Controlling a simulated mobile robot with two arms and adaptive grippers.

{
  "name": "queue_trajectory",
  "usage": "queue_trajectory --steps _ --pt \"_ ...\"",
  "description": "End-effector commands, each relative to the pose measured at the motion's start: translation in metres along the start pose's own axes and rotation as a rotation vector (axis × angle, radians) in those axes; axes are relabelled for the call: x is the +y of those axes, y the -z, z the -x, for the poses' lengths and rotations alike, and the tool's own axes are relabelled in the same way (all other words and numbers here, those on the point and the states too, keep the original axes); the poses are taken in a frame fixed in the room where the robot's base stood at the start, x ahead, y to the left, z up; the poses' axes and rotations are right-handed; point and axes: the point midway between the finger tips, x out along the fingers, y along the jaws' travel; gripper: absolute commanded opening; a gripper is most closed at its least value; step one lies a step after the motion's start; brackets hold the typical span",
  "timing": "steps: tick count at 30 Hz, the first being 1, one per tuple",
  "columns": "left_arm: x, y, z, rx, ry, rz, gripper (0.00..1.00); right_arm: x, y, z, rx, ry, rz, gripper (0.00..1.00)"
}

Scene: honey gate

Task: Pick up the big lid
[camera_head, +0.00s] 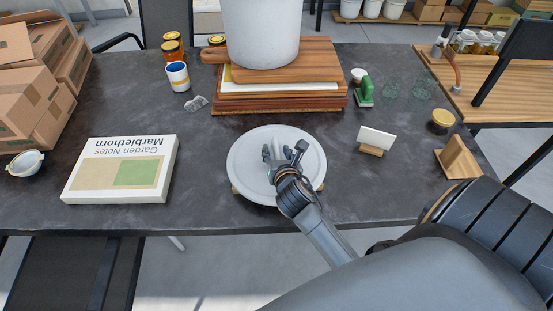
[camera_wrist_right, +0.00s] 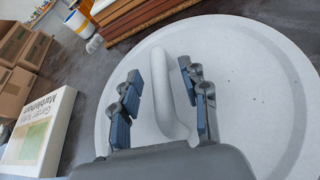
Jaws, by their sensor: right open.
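The big lid (camera_head: 307,166) is a round white disc near the front middle of the dark table, resting on small wooden supports at its edge. In the right wrist view the lid (camera_wrist_right: 255,85) fills most of the picture, with a raised white bar handle (camera_wrist_right: 163,90) standing from it. My right gripper (camera_head: 284,152) is over the lid. Its open fingers (camera_wrist_right: 160,92) stand on either side of the handle, with gaps visible on both sides. The gripper hides part of the lid in the head view. My left gripper is not in view.
A large white pot (camera_head: 260,35) stands on stacked wooden boards (camera_head: 320,75) behind the lid. A book (camera_head: 120,170) lies to the left. A card in a wooden holder (camera_head: 370,152) and a wooden stand (camera_head: 458,158) are to the right.

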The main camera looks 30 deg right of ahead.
Motion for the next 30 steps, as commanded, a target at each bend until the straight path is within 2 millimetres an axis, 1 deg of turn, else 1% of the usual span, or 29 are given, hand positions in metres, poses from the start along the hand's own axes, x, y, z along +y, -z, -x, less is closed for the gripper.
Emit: queue_trajectory --steps 1,3,9,10,16,17,26,30 --pt "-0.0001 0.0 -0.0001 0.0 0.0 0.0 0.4 -0.0002 -0.0002 -0.0051 0.0 0.001 0.0 0.45" --pt "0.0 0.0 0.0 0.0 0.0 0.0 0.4 -0.0003 0.0002 -0.0088 0.001 0.001 0.001 0.45" --pt "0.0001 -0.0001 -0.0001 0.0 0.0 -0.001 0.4 -0.0003 0.0004 -0.0093 0.001 0.001 0.001 0.45" --pt "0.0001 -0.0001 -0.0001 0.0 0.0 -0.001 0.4 -0.0004 0.0004 -0.0093 0.001 0.001 0.001 0.43" --pt "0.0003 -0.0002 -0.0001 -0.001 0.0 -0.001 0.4 -0.0003 0.0004 -0.0091 0.001 0.001 0.001 0.02" --pt "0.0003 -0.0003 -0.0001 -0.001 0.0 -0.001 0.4 -0.0003 0.0005 -0.0091 0.001 0.001 0.001 0.0" --pt "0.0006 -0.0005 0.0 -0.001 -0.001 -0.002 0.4 0.0 -0.0006 -0.0089 -0.001 0.0 0.001 0.0" --pt "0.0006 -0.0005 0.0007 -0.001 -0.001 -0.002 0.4 0.0011 -0.0058 -0.0072 -0.003 -0.002 0.001 0.0"
